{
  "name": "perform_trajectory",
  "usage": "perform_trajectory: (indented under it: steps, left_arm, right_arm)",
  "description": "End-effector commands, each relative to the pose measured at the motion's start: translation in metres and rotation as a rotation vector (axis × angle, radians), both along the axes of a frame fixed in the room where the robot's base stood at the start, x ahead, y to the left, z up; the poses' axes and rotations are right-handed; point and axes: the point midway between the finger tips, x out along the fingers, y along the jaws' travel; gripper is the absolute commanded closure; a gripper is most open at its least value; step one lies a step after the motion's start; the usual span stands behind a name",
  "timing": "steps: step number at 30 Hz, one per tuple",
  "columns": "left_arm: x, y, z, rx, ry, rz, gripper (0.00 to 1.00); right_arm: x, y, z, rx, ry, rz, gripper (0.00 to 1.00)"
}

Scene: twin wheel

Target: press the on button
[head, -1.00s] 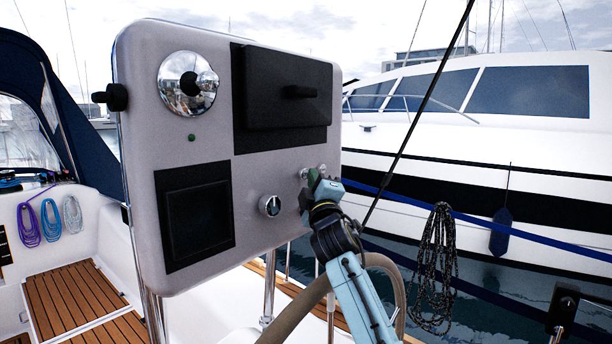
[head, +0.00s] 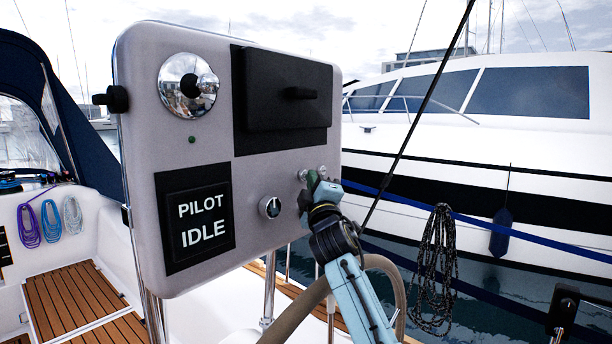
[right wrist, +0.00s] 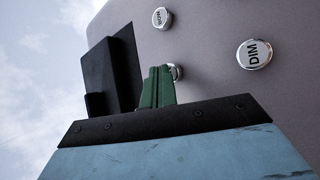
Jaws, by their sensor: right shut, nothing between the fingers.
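A grey control panel (head: 255,165) stands upright in front of me. Its square screen (head: 200,223) is lit and reads "PILOT IDLE". My right gripper (head: 313,179) has its green fingers shut and empty, up at the small silver buttons on the panel's lower right. In the right wrist view the fingers (right wrist: 157,88) overlap one silver button (right wrist: 177,71), mostly hidden behind them, so its label cannot be read. Whether they touch it is unclear. A button marked "DIM" (right wrist: 254,54) and another button (right wrist: 162,18) with an unclear label are uncovered. My left gripper is not in view.
A curved wheel rim (head: 300,312) passes below my right arm. A coiled dark rope (head: 435,265) hangs to the right.

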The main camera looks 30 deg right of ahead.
Motion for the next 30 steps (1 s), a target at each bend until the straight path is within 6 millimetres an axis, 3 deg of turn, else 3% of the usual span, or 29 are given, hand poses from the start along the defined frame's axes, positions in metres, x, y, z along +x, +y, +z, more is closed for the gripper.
perform_trajectory:
  steps: [7,22,30]
  left_arm:
    - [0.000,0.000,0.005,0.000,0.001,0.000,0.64]
    - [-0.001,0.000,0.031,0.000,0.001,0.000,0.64]
    - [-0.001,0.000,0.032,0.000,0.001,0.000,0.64]
  right_arm:
    - [-0.006,-0.004,0.001,-0.001,0.001,-0.003,1.00]
    - [-0.051,-0.022,0.001,-0.001,0.001,-0.003,1.00]
    - [-0.056,-0.024,0.000,0.000,-0.001,-0.001,1.00]
